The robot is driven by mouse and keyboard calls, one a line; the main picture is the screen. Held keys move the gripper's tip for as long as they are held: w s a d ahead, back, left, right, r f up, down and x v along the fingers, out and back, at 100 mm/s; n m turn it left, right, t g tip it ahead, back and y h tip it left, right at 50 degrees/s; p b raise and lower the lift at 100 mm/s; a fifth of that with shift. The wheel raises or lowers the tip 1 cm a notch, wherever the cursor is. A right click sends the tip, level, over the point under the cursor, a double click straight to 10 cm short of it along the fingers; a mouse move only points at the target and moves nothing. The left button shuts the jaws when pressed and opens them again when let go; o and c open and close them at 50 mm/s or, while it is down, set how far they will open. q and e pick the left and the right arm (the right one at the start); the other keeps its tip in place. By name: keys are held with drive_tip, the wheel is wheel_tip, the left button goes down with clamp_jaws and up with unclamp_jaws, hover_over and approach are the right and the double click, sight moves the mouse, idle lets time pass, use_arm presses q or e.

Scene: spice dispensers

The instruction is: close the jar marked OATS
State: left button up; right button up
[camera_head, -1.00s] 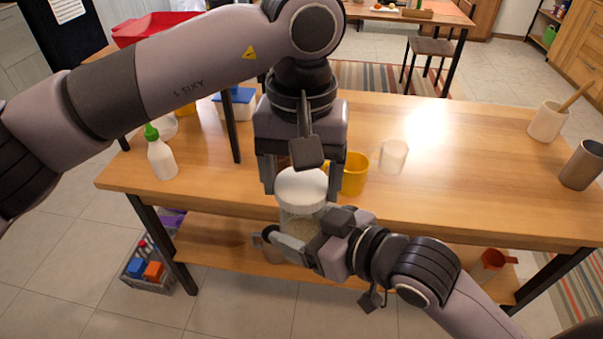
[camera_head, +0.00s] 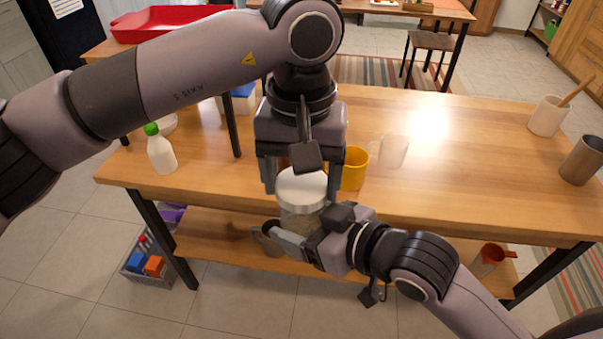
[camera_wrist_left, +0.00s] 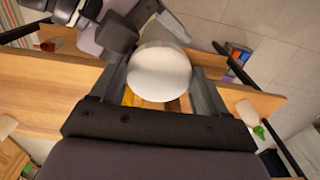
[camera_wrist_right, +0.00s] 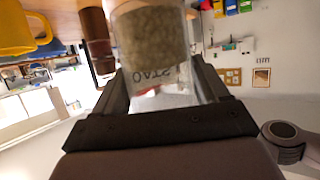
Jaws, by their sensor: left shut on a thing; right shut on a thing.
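The jar marked OATS (camera_head: 298,219) is clear with pale contents and stands upright at the table's front edge, off the tabletop. Its label shows upside down in the right wrist view (camera_wrist_right: 153,76). A white round lid (camera_head: 301,188) covers its top; I cannot tell whether it is fully seated. It also shows from above in the left wrist view (camera_wrist_left: 160,72). My left gripper (camera_head: 302,192) points down and is shut on the lid's sides. My right gripper (camera_head: 308,232) comes from the right and is shut on the jar's body.
A yellow mug (camera_head: 354,168) stands close behind the jar, with a clear cup (camera_head: 393,152) beside it. A green-capped bottle (camera_head: 161,150) stands at the left. A utensil crock (camera_head: 547,116) and a grey-brown cup (camera_head: 582,160) stand at the right. The table's right-middle is clear.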

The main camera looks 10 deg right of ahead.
use_arm(q)
drive_tip(key=shift+f, duration=0.2)
drive_tip(key=shift+r, duration=0.25)
drive_tip(key=shift+r, duration=0.4)
idle(0.8)
drive_tip(key=shift+f, duration=0.8)
idle(0.6)
drive_tip(key=shift+r, duration=0.35)
drive_tip(key=shift+r, duration=0.4)
idle(0.9)
drive_tip(key=shift+f, duration=0.7)
idle(0.5)
drive_tip(key=o, duration=0.7)
